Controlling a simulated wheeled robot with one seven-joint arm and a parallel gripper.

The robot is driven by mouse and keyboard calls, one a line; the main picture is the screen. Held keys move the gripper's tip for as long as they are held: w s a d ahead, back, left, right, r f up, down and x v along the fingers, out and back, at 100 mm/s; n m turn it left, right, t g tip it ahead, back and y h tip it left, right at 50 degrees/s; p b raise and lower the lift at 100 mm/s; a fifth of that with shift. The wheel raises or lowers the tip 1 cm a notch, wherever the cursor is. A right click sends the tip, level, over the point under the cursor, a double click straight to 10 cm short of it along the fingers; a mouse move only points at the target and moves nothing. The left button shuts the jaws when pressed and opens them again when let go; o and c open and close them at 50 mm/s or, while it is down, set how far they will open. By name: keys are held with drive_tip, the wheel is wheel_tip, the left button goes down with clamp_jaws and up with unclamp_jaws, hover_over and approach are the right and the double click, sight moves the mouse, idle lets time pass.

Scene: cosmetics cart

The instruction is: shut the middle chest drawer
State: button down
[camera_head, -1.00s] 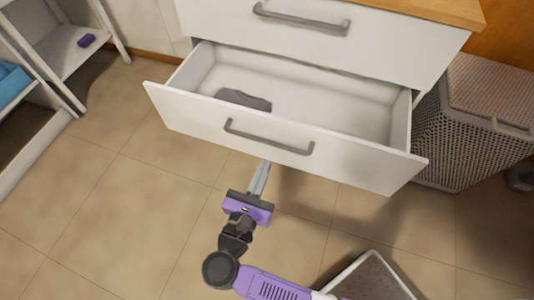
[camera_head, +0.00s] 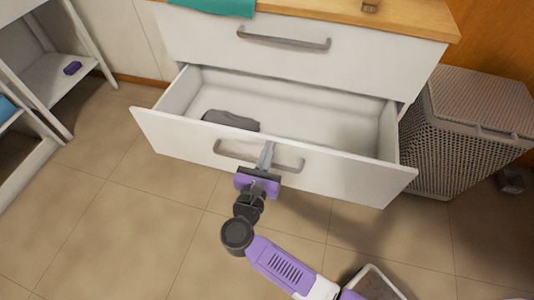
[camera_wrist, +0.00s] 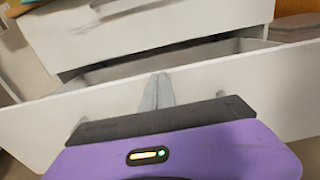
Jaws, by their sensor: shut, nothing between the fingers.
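The middle chest drawer (camera_head: 350,182) is pulled out from the white chest, with a grey bar handle (camera_head: 232,151) on its front. A dark grey item (camera_head: 230,119) lies inside at the left. My gripper (camera_head: 267,146) is shut and empty, its fingers in front of the drawer face by the handle's middle. In the wrist view the fingers (camera_wrist: 158,80) overlap the drawer front (camera_wrist: 225,80). I cannot tell whether the fingertips touch it. The drawer above (camera_head: 300,60) is shut.
A mesh laundry basket (camera_head: 460,120) stands right of the chest. A teal cloth (camera_head: 215,6) lies on the wooden top. A bin (camera_head: 375,282) is at the bottom right.

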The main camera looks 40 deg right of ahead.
drive_tip(key=b+x, duration=0.6)
drive_tip(key=x, duration=1.7)
drive_tip(key=shift+s+a, duration=0.1)
